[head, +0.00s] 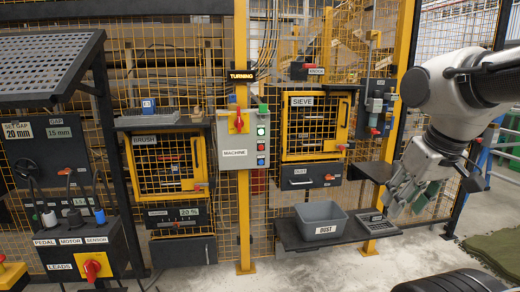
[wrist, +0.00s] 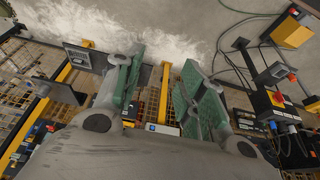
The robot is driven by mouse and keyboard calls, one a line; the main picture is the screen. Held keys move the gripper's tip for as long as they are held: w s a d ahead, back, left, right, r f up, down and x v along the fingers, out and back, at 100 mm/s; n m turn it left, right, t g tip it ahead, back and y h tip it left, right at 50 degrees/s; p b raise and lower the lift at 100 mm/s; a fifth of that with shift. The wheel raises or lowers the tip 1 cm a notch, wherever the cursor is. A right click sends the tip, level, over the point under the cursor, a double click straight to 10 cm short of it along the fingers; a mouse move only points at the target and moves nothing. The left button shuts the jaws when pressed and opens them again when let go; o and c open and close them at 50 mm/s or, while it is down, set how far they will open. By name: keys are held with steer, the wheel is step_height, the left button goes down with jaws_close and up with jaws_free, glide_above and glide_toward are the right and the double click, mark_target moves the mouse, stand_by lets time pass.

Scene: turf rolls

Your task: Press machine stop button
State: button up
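The grey control box labelled MACHINE (head: 231,160) is mounted on the yellow post in the middle of the head view. A column of small buttons runs down its right side. A red rotary switch (head: 239,121) on a yellow plate sits at the box's upper left. My gripper (head: 405,197) is at the right of the head view, well apart from the box. In the wrist view, its green-padded fingers (wrist: 163,88) are spread apart with nothing between them.
A shelf (head: 350,236) holding a grey DUST bin (head: 321,222) juts out between the box and my gripper. A yellow SIEVE door (head: 313,128) is right of the box. A black pedestal (head: 78,245) labelled PEDAL, MOTOR, SENSOR stands at left.

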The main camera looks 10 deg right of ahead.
jaws_close()
stand_by(1.4)
